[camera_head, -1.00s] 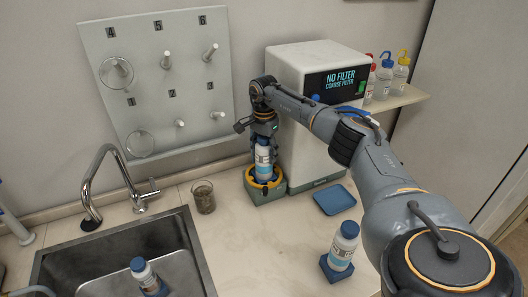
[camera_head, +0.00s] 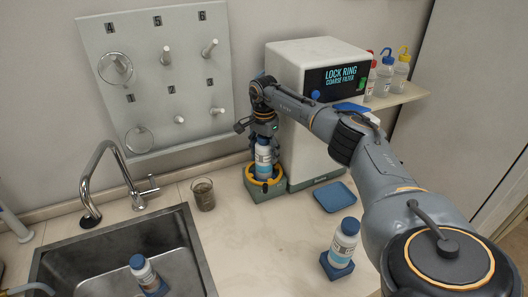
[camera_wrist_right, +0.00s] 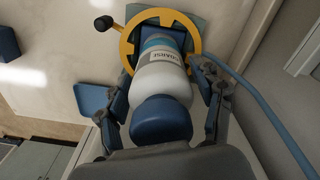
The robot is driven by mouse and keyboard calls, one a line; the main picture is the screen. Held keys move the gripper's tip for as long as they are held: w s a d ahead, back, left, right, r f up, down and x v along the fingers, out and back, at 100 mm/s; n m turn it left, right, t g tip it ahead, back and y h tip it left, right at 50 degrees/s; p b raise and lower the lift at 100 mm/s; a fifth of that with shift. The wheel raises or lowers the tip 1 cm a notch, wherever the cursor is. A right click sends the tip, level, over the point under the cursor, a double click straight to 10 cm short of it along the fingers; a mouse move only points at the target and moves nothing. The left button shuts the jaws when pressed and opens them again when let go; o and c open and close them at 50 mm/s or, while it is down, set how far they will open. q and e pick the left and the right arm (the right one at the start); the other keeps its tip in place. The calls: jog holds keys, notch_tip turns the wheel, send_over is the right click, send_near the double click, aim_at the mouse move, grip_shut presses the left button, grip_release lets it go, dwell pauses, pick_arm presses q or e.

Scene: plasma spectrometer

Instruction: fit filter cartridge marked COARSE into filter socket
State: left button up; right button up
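The COARSE filter cartridge (camera_head: 263,158), a white bottle with blue cap (camera_wrist_right: 162,121) and a blue label band, stands upright in the filter socket (camera_head: 266,192). The socket is a green-grey base with a yellow ring, at the foot of the white spectrometer (camera_head: 310,130). In the right wrist view the yellow ring (camera_wrist_right: 127,47) surrounds the cartridge's lower end and has a black-knobbed handle (camera_wrist_right: 103,23). The screen (camera_head: 341,76) reads LOCK RING, COARSE FILTER. My left gripper is not in view.
Another cartridge (camera_head: 343,243) stands on a blue base at the front right. One more (camera_head: 144,272) is in the sink (camera_head: 100,256). Wash bottles (camera_head: 385,75) stand on the side shelf.

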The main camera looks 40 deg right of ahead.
jog(key=shift+o, duration=0.2)
notch_tip(320, 180, up, 12)
dwell(0.6)
